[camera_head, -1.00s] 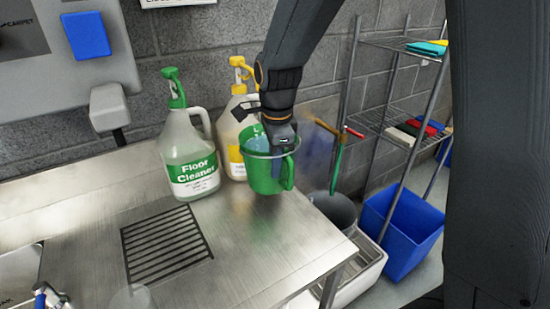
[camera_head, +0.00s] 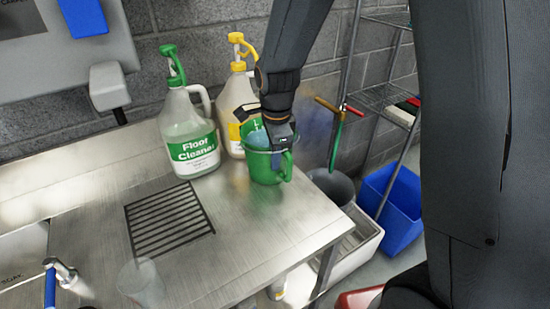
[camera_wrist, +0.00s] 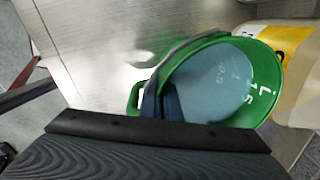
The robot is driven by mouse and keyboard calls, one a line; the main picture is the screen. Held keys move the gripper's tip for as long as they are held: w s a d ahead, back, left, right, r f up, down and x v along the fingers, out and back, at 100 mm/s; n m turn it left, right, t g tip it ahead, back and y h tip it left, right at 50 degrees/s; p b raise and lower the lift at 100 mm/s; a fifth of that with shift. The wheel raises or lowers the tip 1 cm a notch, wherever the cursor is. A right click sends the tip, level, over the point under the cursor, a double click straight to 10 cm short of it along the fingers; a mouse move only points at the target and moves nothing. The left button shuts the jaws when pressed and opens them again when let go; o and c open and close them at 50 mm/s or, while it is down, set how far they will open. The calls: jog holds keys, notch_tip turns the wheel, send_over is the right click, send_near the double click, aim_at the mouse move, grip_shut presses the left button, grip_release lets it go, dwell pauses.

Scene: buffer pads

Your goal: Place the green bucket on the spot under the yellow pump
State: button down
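The green bucket (camera_head: 263,173) is upright in the head view, at or just above the steel counter; I cannot tell if it touches. My gripper (camera_head: 277,157) is shut on its rim from above, and part of the rim is hidden. The wrist view shows the bucket's pale inside (camera_wrist: 215,85) with markings. The yellow pump (camera_head: 242,45) tops a jug (camera_head: 230,105) with a yellow label, just behind and left of the bucket. The bucket and my arm hide part of this jug. The spot under the pump cannot be made out.
A green-pump Floor Cleaner jug (camera_head: 190,135) stands left of the yellow-pump jug. The steel counter (camera_head: 235,245) has a drain grate (camera_head: 168,222) and a clear cup (camera_head: 143,283). A grey bucket (camera_head: 332,186) and a blue bin (camera_head: 390,210) stand beyond the counter's right edge.

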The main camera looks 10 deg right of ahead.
jog(key=shift+w, duration=0.1)
jog(key=c, duration=2)
grip_release()
jog(key=shift+f, duration=0.1)
notch_tip(320, 180, up, 12)
jog(key=s+b, duration=0.1)
jog(key=b, duration=0.1)
jog(key=shift+s+b, duration=0.2)
jog(key=shift+b, duration=0.1)
